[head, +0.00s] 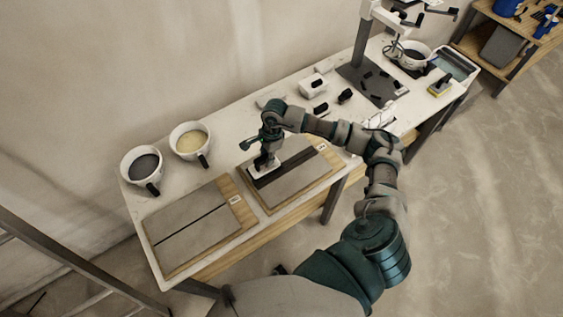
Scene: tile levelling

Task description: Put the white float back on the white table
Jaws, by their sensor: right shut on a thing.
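My right gripper (267,151) points down over the right-hand tile board (317,176). It is shut on the white float (262,170), whose pale plate shows just below the fingers. The float is at the left part of the board, near the dark strip. I cannot tell whether its plate touches the tile surface. The white table (226,124) runs from the lower left to the upper right, with bare top behind the boards. My left gripper is not in view.
Two white buckets (141,165) (189,141) stand at the table's left end. Another tile board (187,229) lies at front left. A white box (313,86), small black items and a stand with a dark base (372,84) are farther right. A yellow sponge (440,87) lies near the right end.

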